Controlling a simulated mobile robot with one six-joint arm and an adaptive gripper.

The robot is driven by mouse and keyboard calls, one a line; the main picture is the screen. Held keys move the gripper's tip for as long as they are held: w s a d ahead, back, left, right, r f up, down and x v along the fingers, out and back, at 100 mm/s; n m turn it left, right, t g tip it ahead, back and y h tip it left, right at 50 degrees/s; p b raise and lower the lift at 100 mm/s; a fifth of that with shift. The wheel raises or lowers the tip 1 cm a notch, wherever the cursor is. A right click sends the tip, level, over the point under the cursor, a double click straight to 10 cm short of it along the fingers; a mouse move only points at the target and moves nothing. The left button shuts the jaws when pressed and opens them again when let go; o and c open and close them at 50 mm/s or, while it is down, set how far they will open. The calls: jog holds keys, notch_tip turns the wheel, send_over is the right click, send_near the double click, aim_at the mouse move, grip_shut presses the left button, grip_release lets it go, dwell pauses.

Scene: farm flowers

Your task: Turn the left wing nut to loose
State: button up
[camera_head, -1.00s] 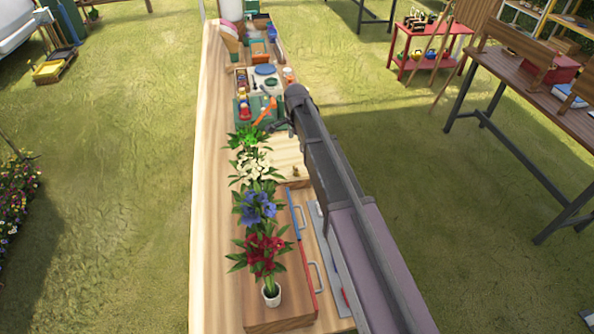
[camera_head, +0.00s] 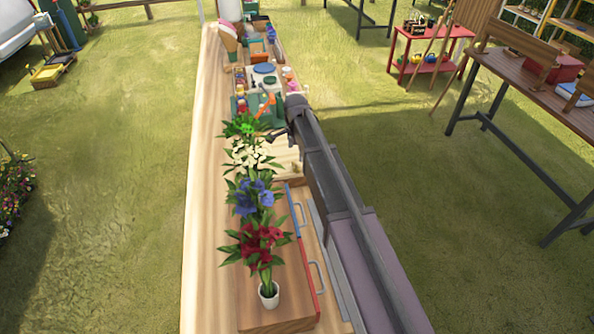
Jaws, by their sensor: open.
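A small brass-coloured piece (camera_head: 294,168), which may be a wing nut, shows on the pale wooden board (camera_head: 281,149) beside my arm. It is too small to tell its shape or how tight it is. I cannot make out a second wing nut; my arm and the flowers cover part of the board. My gripper (camera_head: 273,135) is small and dark, over the far part of the board, right of the green plant. It is open and looks empty, apart from the brass piece.
Potted flowers stand along the bench's left side: green (camera_head: 243,125), white (camera_head: 249,153), blue (camera_head: 254,194) and red (camera_head: 257,245). The red one's white pot (camera_head: 268,293) stands on a wooden box (camera_head: 282,318). An orange tool (camera_head: 265,104) lies beyond my gripper.

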aim_at(296, 165)
jog(key=shift+f+b, duration=2.85)
jog(key=shift+f, duration=0.3)
